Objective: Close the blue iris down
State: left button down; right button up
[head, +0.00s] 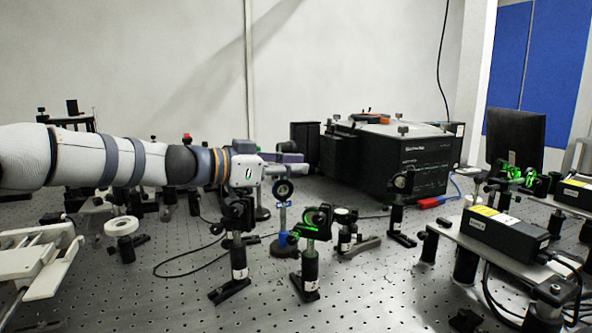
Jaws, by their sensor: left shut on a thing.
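My left arm comes in from the left, and my left gripper (290,170) is at the top of the iris ring. The gripper is shut on the iris at its upper edge. The jaws look small and dark, and the iris lever between them is too small to make out. The size of the iris opening cannot be told. My right gripper is not in view.
Black optic mounts on posts stand close in front, one (238,215) at left and one with green light (316,222) at right. A big black spectrometer box (385,158) stands behind. A laser box (505,230) is at right. Bare perforated bench (400,300) lies in front.

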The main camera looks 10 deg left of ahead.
pick_arm(q)
jog(key=c, duration=1.7)
grip_release()
jog(key=shift+o, duration=0.2)
jog(key=v, duration=1.2)
